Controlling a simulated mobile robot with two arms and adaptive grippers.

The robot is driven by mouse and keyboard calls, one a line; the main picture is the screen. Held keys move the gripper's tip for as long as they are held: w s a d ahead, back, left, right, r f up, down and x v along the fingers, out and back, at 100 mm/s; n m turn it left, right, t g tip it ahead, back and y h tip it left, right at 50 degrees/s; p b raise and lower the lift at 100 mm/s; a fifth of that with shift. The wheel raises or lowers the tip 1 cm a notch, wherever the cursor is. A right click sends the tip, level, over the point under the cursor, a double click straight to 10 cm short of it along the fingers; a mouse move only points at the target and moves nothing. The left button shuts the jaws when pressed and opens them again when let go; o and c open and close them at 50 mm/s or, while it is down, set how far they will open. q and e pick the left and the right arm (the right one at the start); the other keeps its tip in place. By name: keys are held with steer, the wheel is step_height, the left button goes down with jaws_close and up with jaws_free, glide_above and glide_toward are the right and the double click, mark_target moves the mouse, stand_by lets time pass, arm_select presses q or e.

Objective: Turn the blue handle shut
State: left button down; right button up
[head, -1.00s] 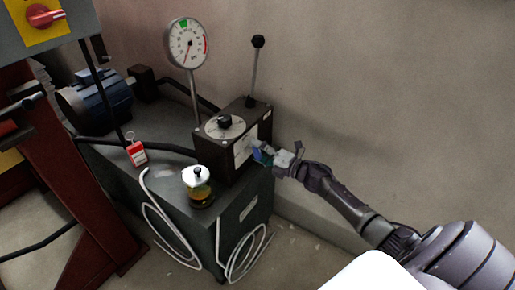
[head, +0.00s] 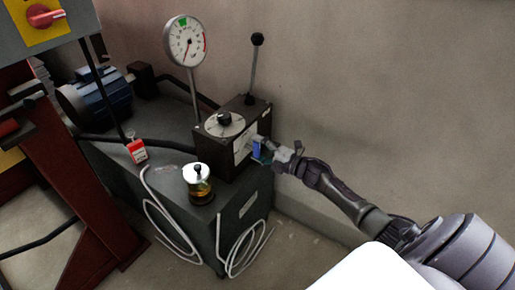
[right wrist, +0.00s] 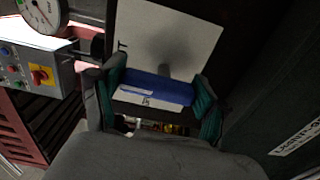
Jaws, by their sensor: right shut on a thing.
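The blue handle (head: 256,151) is on the front face of a dark box with a white plate, on top of the grey cabinet. In the right wrist view the blue handle (right wrist: 158,88) lies as a bar across the white plate (right wrist: 170,35). My right gripper (head: 267,150) reaches it from the right. Its teal-padded fingers (right wrist: 158,97) are at the two ends of the bar, and it is shut on the handle. The gripper hides part of the handle in the head view. My left gripper is not in view.
The box (head: 232,165) carries a dial and an upright black-knobbed lever (head: 254,70). A round gauge (head: 186,41) stands behind it, and an amber jar (head: 199,190) in front. White hoses (head: 160,215) hang down the cabinet. A bare wall lies to the right.

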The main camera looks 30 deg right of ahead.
steer(key=o, duration=1.2)
steer(key=shift+c, duration=0.2)
steer(key=shift+s+d, duration=0.1)
steer(key=shift+s, duration=0.1)
steer(key=v, duration=1.1)
steer(key=shift+s, duration=0.35)
steer(key=shift+d, duration=0.1)
